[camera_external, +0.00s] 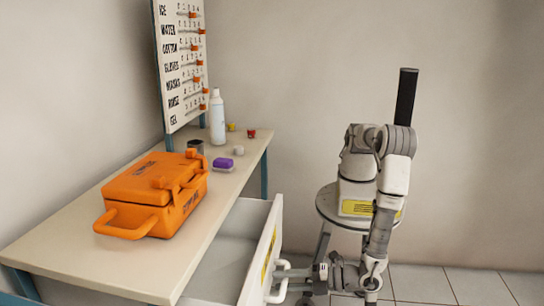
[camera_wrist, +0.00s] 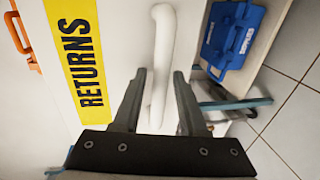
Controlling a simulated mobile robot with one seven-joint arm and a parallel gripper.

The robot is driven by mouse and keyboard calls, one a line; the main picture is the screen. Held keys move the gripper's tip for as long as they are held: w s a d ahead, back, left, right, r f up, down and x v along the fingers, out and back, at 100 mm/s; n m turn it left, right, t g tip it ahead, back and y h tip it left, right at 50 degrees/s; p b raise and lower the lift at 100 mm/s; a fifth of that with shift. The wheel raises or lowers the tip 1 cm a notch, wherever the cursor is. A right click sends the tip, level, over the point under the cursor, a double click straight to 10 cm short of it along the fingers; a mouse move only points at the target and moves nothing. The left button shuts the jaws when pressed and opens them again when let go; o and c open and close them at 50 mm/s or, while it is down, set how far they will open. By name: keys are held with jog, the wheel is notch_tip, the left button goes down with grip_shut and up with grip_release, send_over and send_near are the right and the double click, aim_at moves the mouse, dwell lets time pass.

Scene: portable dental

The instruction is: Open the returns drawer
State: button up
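The returns drawer (camera_external: 224,262) stands pulled well out from under the table, and its empty-looking inside shows in the external view. Its white front carries a yellow label reading RETURNS (camera_wrist: 83,55), large in the wrist view. The white bar handle (camera_wrist: 163,30) is on that front; it also shows in the external view (camera_external: 281,282). My gripper (camera_wrist: 160,75) has its fingers on both sides of the handle, close against it, and looks shut on it. Exact finger contact is partly hidden. In the external view my gripper (camera_external: 300,286) is low at the drawer front.
An orange case (camera_external: 150,195) sits on the table (camera_external: 120,255). A labelled board (camera_external: 180,65) stands behind. A blue case (camera_wrist: 234,35) shows at right in the wrist view. Tiled floor lies right.

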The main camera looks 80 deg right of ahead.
jog(key=shift+o, duration=0.4)
jog(key=s+r+p, duration=0.3)
jog(key=s+r, duration=0.2)
jog(key=r, duration=0.3)
jog(key=shift+w, duration=0.1)
notch_tip(320, 180, up, 12)
jog(key=w+f+g+p, duration=0.1)
jog(key=g+p, duration=0.6)
jog(key=g, duration=0.6)
jog(key=b+x, duration=0.2)
jog(key=x, duration=0.6)
jog(key=b+x, duration=0.2)
jog(key=x, duration=0.6)
jog(key=shift+s+f, duration=0.15)
jog(key=shift+f, duration=0.3)
